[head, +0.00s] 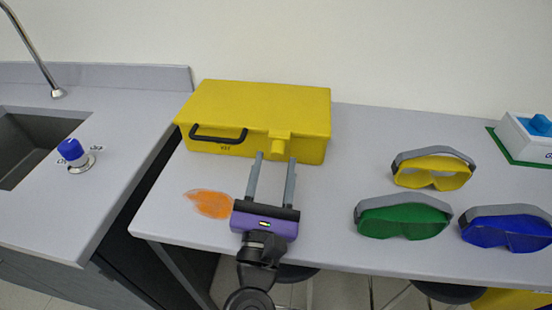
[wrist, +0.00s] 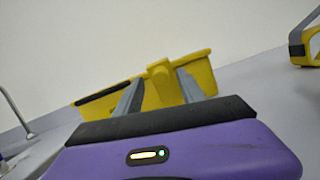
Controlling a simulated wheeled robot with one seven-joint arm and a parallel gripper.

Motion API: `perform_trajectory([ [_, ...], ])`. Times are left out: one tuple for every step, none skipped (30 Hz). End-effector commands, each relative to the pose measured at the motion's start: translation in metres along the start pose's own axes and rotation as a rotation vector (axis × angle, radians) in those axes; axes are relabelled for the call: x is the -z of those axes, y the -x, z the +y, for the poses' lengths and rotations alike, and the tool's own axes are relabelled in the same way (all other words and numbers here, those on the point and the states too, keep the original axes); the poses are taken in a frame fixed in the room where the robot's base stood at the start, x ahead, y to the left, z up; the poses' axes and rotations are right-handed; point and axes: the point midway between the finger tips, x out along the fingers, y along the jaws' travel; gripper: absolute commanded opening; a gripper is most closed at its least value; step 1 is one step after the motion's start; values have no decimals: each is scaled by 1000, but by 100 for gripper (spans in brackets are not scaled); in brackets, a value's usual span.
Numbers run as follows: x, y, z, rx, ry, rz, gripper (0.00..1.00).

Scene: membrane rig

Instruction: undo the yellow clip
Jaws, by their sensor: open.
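A yellow case (head: 258,105) with a black handle (head: 218,135) stands at the back of the bench in the head view, lid down. Its yellow clip (head: 279,144) is on the front face, right of the handle. The clip also shows in the wrist view (wrist: 159,70). My gripper (head: 275,157) is open and empty, its two grey fingers pointing at the clip. In the head view the fingertips lie on either side of the clip's lower end. I cannot tell whether they touch it. In the wrist view the fingers (wrist: 158,80) partly hide the case front.
Yellow goggles (head: 433,169), green goggles (head: 403,217) and blue goggles (head: 508,227) lie on the right. An orange stain (head: 209,204) marks the bench. A sink (head: 35,140) and blue-topped tap (head: 74,154) are left.

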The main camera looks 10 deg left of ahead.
Motion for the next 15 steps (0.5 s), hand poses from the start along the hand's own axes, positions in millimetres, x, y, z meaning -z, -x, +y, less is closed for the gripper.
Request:
perform_trajectory([
  [-2,12,1,-2,-2,3,47],
  [-4,18,1,-2,-2,4,47],
  [-6,27,2,-3,-2,3,47],
  [-8,33,2,-3,-2,3,47],
  [-9,40,2,-2,-3,4,47],
  [-11,48,2,-2,-2,3,47],
  [-13,54,3,-2,-2,3,47],
  [-15,60,3,-2,-2,3,47],
  [-17,67,3,-3,-2,4,47],
  [-18,73,4,-2,-1,3,47],
  [-20,77,4,-2,-1,2,47],
  [-21,83,4,-2,-1,3,47],
  [-22,87,4,-2,-1,3,47],
  [-24,91,4,-2,-1,2,47],
  [-25,94,4,-1,0,1,47],
])
